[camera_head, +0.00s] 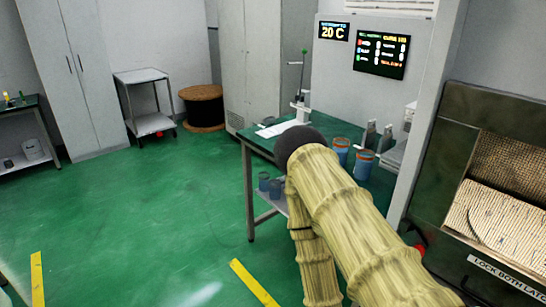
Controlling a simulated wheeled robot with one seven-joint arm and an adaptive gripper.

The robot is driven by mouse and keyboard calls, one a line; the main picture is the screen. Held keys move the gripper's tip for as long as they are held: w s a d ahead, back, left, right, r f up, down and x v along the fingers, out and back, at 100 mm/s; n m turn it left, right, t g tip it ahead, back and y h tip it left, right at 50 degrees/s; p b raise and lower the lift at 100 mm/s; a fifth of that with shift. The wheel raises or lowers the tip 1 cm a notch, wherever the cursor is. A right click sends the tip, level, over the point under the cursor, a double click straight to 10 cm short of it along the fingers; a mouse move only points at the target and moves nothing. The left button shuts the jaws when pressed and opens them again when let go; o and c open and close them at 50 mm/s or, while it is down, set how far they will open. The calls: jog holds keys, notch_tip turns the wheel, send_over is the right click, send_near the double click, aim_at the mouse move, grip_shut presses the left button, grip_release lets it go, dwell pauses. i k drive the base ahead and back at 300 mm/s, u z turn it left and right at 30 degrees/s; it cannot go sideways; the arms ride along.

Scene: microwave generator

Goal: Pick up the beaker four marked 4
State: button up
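Two blue beakers with brownish rims stand upright on the green table (262,141), just right of my arm. One is the farther beaker (341,146); the other is the nearer beaker (363,165). No mark 4 is readable on either, so I cannot tell which is beaker four. Two darker bluish containers (264,182) stand on the shelf under the table. My arm, in a pale ribbed cover, rises from the lower right and hides part of the table. Its dark rounded end is in front of the table. No gripper fingers show.
A stand with a green tip (304,52) and a white sheet (276,129) are on the table. Grey bottle-like items (371,135) stand behind the beakers. An open chamber (505,185) is at right. Green floor at left is clear up to the trolley (145,76) and cable drum (203,107).

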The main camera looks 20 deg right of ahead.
aim_at(364, 158)
jog(key=u, duration=0.3)
jog(key=i, duration=5.75)
jog(key=z, duration=4.55)
jog(key=i, duration=0.5)
